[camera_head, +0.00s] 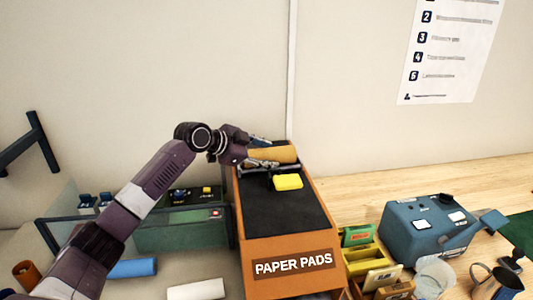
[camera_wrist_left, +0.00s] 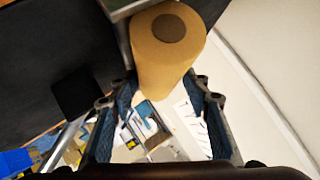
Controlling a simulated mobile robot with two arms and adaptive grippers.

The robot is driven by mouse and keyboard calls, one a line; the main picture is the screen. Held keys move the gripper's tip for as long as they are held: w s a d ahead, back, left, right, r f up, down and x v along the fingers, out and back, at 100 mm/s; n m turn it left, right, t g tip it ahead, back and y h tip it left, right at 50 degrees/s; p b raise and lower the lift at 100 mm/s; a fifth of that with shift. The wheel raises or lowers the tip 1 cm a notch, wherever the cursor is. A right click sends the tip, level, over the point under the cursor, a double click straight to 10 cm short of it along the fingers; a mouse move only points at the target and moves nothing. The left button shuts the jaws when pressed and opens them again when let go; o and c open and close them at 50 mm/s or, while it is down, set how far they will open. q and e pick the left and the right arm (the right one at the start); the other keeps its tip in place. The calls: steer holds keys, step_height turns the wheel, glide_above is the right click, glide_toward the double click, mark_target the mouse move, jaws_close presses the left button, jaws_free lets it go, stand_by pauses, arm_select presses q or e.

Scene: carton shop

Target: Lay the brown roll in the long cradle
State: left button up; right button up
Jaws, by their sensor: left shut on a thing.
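The brown roll (camera_head: 274,155) is at the back end of the long box marked PAPER PADS, above its dark top. My left gripper (camera_head: 260,162) is shut on the roll from the left side. In the left wrist view the brown roll (camera_wrist_left: 165,60) runs away from between the fingers, its round end with a darker core facing the camera. I cannot tell whether the roll touches anything under it. I cannot pick out the long cradle for certain. My right gripper is not in view.
The orange box (camera_head: 255,255) has a black top (camera_head: 283,208) with a yellow block (camera_head: 288,182) on it. A green machine (camera_head: 185,235) stands left of it. A blue roll (camera_head: 131,267) and a white roll (camera_head: 196,290) lie in front. A blue machine (camera_head: 428,228) stands right.

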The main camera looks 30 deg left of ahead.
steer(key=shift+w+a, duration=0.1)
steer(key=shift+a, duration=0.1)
arm_select(q)
steer(key=o, duration=1.4)
steer(key=shift+f, duration=0.2)
steer(key=shift+c, duration=0.2)
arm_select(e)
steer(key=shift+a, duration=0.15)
arm_select(q)
steer(key=shift+r, duration=0.35)
steer(key=shift+r+p, duration=0.4)
steer(key=shift+r, duration=0.15)
steer(key=b+v, duration=0.4)
steer(key=v, duration=0.8)
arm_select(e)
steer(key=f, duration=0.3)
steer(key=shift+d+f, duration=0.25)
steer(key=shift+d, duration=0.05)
arm_select(q)
steer(key=shift+f, duration=0.2)
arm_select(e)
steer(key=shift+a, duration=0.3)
